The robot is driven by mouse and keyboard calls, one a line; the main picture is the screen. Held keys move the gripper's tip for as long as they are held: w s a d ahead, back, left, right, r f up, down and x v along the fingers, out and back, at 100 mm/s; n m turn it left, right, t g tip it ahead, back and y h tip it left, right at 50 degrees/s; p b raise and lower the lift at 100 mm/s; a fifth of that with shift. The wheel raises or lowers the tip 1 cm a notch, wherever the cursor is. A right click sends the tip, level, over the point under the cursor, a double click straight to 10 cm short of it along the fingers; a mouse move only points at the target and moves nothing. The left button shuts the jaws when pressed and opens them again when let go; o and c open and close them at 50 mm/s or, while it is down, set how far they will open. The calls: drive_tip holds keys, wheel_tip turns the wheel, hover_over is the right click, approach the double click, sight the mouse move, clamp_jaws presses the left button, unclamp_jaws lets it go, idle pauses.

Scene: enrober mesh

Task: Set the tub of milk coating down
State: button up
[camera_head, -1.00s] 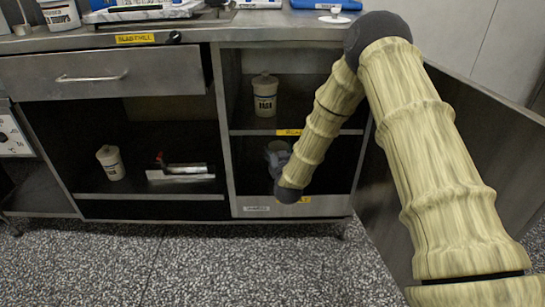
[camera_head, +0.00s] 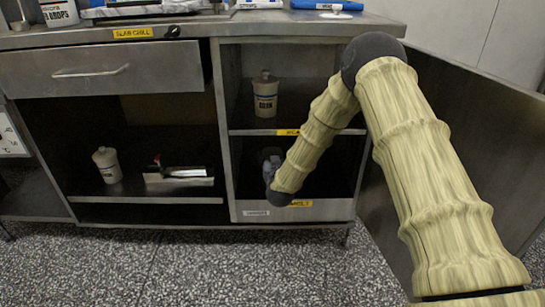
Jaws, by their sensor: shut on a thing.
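My gripper (camera_head: 270,157) is inside the lower right compartment of the steel cabinet, at the end of my arm, which reaches in from the right. It is small, dark and partly covered by my wrist. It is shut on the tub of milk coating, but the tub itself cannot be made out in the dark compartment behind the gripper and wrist. The compartment's shelf edge (camera_head: 325,210) carries a yellow label and a pale label. I cannot tell whether the tub touches the shelf.
An open door (camera_head: 470,140) stands at the right. Several items crowd the worktop (camera_head: 215,27).

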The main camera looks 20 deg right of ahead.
drive_tip(key=o, duration=1.7)
